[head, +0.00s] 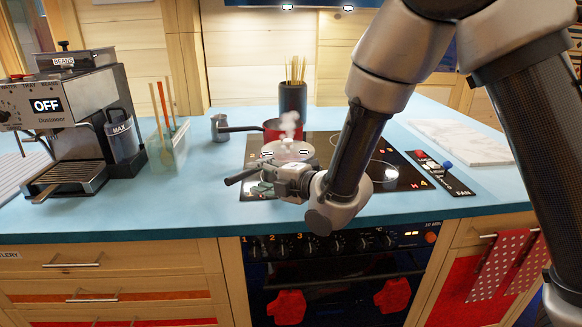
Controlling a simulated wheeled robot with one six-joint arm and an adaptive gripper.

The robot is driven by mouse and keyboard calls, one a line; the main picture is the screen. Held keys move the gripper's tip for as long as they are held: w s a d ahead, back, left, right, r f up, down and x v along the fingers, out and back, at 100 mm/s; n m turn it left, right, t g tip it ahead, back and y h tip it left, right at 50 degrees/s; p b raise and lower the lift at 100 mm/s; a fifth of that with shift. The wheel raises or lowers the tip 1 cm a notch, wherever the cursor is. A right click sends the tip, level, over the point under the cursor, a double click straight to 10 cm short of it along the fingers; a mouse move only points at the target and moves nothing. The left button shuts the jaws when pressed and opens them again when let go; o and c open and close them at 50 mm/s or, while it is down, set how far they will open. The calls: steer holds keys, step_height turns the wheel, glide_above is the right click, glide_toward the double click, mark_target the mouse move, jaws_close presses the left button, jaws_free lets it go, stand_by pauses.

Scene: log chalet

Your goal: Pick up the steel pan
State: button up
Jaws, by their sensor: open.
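The steel pan (270,152) stands on the black hob, at its front left, with a pale lid and a small knob on top. Steam rises above it. A dark handle (241,177) sticks out toward the front left. My gripper (265,181) is open, low over the front left of the hob, at the near side of the pan and close to the handle. My wrist hides the pan's front side. I cannot tell whether the fingers touch the handle.
A red pan (271,133) with a dark handle stands just behind. A dark holder (293,98) with sticks is at the back. A steel jug (220,128), a utensil bin (167,151) and a coffee machine (75,125) stand left. A marble board (463,141) lies right.

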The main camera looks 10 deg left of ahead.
mark_target(250, 172)
steer(key=x, duration=0.4)
steer(key=shift+a+r, duration=0.2)
steer(key=shift+a, duration=0.25)
steer(key=shift+c, duration=0.3)
jaws_close()
steer(key=shift+w+r, duration=0.1)
steer(key=shift+r, duration=0.1)
